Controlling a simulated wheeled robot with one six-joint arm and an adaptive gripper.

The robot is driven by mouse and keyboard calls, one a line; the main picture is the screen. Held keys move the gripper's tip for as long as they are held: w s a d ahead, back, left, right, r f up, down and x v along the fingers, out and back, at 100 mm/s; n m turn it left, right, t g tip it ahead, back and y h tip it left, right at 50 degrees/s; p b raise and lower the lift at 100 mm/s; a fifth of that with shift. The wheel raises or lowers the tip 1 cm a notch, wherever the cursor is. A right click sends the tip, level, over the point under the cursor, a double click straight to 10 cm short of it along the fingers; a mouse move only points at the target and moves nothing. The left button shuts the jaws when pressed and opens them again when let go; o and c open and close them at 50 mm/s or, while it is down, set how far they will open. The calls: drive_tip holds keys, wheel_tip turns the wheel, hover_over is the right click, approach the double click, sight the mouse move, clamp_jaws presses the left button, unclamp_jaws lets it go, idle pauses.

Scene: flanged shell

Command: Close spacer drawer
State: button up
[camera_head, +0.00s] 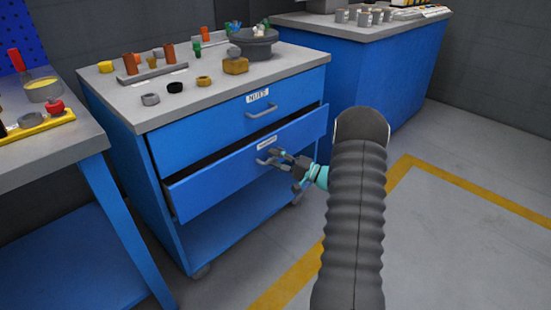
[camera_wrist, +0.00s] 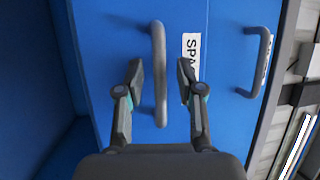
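The spacer drawer (camera_head: 230,178) is the lower blue drawer of the cabinet and stands partly open in the head view. Its grey handle (camera_wrist: 159,75) and a white label starting "SPA" (camera_wrist: 191,65) show in the wrist view. My gripper (camera_head: 288,168) is at the front of this drawer, by the handle. In the wrist view my gripper (camera_wrist: 160,75) is open, one finger on each side of the handle, with gaps beside it. Whether a fingertip touches the drawer front, I cannot tell.
The upper drawer, labelled NUTS (camera_head: 258,96), is shut. Rings, blocks and a grey bowl (camera_head: 252,45) stand on the cabinet top (camera_head: 140,112). A workbench (camera_head: 50,148) is at the left, another blue cabinet (camera_head: 375,75) at the back right. Floor at the right is clear.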

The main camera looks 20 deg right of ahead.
sight(266, 154)
clamp_jaws()
drive_tip(key=w+b, duration=0.1)
drive_tip(key=w+a+b, duration=0.1)
drive_tip(key=w, duration=0.1)
drive_tip(key=shift+w+a+f, duration=0.1)
drive_tip(key=shift+f, duration=0.1)
drive_tip(key=shift+w+a+r+b, duration=0.1)
drive_tip(key=shift+w+b, duration=0.2)
drive_tip(key=shift+r, duration=0.2)
unclamp_jaws()
drive_tip(key=shift+w+f, duration=0.1)
drive_tip(key=v, duration=1.2)
